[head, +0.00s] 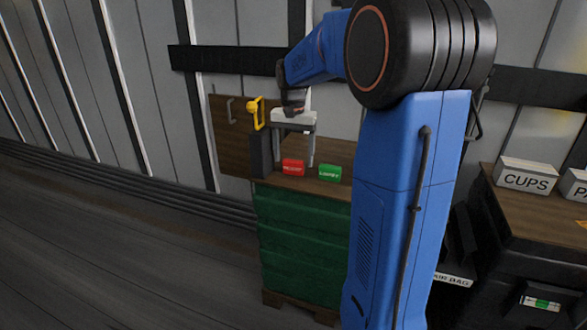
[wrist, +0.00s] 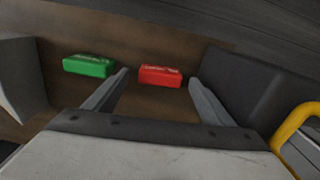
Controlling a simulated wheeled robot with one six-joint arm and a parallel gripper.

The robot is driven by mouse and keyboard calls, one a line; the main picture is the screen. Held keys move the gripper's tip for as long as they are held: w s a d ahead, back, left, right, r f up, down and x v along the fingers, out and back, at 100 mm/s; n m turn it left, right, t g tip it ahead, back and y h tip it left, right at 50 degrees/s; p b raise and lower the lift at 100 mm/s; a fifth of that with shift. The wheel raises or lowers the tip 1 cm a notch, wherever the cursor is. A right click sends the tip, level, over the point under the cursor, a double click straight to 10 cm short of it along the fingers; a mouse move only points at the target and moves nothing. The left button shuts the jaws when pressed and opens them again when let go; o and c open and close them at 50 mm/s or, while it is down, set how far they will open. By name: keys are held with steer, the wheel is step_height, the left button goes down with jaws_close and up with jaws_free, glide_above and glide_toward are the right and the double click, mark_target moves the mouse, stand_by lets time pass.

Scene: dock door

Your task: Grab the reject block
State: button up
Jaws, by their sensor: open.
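The red reject block (head: 293,167) sits on the wooden top of the green cabinet in the head view. A green block (head: 330,172) lies to its right. My gripper (head: 294,150) is above the top, close to the red block. In the wrist view the red block (wrist: 160,76) shows beyond and between the two open fingers of my gripper (wrist: 158,76), with nothing held. The green block (wrist: 89,65) is outside the fingers, to the left. The lettering on the blocks is too small to read surely.
The wooden top (head: 270,180) rests on a green stack (head: 300,235). A dark upright box (head: 260,155) and a yellow handle (head: 258,114) stand at its left, close to my gripper. A brown panel (head: 230,150) is behind. A bench with a CUPS box (head: 526,176) is at right.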

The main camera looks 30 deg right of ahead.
mark_target(294, 167)
steer(key=shift+f, duration=1.3)
steer(key=shift+c, duration=0.7)
steer(key=c, duration=1)
